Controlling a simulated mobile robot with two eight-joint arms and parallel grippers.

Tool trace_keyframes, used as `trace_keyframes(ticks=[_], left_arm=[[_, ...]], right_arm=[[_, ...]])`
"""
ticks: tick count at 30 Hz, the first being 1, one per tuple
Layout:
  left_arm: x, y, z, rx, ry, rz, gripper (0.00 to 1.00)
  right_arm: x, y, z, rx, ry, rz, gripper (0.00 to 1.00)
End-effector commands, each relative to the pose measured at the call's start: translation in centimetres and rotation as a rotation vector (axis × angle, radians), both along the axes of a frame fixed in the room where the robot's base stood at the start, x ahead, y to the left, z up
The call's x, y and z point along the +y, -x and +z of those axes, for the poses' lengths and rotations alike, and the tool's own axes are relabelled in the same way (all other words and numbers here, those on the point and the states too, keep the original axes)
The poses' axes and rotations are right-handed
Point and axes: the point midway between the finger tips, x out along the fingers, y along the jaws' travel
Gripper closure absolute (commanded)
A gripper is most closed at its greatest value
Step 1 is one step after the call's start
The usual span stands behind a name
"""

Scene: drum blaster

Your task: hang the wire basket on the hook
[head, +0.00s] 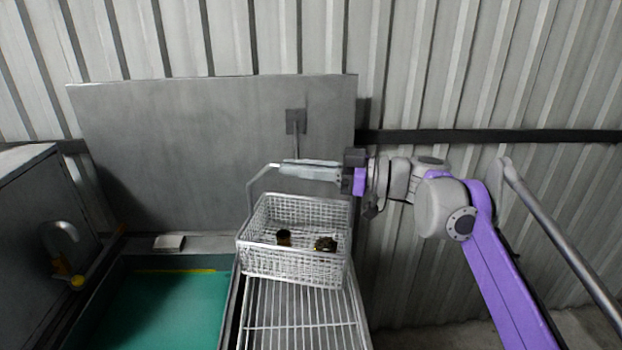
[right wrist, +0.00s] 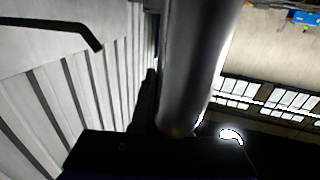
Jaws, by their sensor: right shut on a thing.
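The white wire basket (head: 292,267) is in the middle of the head view, upright, with two small dark items inside. Its raised handle has a thick grey grip (head: 308,170). My right gripper (head: 351,171) comes in from the right and is shut on this handle at the grip's right end. The grey grip fills the middle of the right wrist view (right wrist: 195,70). The hook (head: 296,123) is a dark square plate with a thin rod on the grey back panel. The rod's lower end is hidden by the handle. My left gripper is not in view.
A wire rack (head: 300,326) lies under the basket; I cannot tell whether they touch. A green-bottomed basin (head: 170,310) is at the left. A grey cabinet (head: 30,215) stands at far left. The grey panel (head: 190,150) and corrugated wall close the back.

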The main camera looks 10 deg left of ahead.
Motion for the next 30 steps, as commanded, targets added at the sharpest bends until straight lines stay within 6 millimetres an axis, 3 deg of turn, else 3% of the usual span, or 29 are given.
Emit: trace_keyframes(ticks=[30], left_arm=[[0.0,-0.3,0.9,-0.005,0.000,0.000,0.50]], right_arm=[[1.0,-4.8,-0.2,0.000,-0.003,0.000,1.00]])
